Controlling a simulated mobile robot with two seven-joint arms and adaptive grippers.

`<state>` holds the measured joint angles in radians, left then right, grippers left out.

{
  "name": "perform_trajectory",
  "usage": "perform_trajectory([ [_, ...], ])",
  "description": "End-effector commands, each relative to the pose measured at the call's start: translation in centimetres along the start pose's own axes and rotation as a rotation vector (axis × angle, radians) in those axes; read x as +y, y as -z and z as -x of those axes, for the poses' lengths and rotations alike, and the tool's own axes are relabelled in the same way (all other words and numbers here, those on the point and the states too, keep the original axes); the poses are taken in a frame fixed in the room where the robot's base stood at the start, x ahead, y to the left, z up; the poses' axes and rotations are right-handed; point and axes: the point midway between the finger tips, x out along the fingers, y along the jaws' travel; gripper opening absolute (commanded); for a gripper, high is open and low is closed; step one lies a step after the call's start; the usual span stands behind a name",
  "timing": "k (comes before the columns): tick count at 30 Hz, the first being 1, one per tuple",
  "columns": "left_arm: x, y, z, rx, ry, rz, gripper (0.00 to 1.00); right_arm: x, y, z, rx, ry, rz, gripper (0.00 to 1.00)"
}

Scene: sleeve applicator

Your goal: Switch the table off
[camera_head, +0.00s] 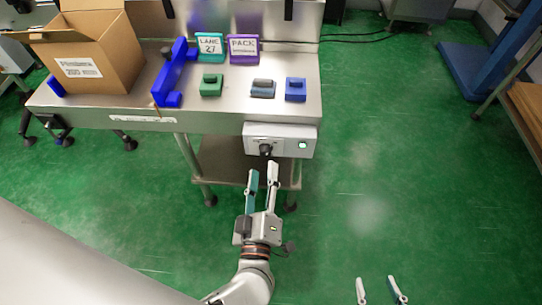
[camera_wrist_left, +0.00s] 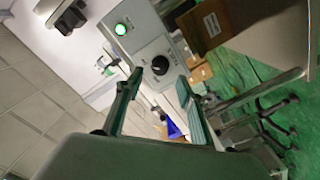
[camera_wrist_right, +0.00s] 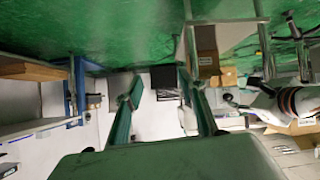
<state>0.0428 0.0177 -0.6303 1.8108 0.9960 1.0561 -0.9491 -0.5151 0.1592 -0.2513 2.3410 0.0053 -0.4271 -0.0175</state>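The metal table (camera_head: 230,110) has a grey control box (camera_head: 280,133) under its front right edge. A dark rotary knob (camera_head: 265,150) is on the box's front, and a round light (camera_head: 303,145) is to its right. In the left wrist view the light (camera_wrist_left: 120,29) glows green, and the knob (camera_wrist_left: 160,65) appears between the fingertips. My left gripper (camera_head: 262,170) is open and empty, pointing at the knob from just in front of it. Contact is not visible. My right gripper (camera_head: 377,284) is open and empty, low over the floor at the bottom right, away from the table.
On the table are an open cardboard box (camera_head: 95,45), a blue bracket (camera_head: 173,75), teal (camera_head: 210,46) and purple (camera_head: 243,47) signs, and several small blocks. A lower shelf (camera_head: 225,165) lies beneath.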

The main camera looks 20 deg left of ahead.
Motion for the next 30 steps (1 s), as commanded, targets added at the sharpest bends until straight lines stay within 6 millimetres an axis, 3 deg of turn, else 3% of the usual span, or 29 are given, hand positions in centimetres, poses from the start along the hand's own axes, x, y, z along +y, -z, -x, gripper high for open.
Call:
perform_trajectory([
  [9, -0.1, -0.1, -4.4, -0.001, -0.001, -0.002, 0.38, -0.4, 0.2, -0.2, 0.010, 0.007, -0.015, 0.40],
  [21, 0.0, 0.0, -5.3, -0.001, -0.002, -0.001, 0.38, -0.5, 0.4, -0.2, 0.014, 0.008, -0.017, 0.40],
  [26, 0.0, 0.0, -5.3, -0.001, -0.002, -0.001, 0.00, -0.5, 0.4, -0.2, 0.014, 0.008, -0.018, 0.40],
  [30, 0.0, 0.0, -5.3, -0.001, -0.002, -0.001, 0.00, -0.5, 0.4, -0.2, 0.015, 0.008, -0.018, 0.40],
])
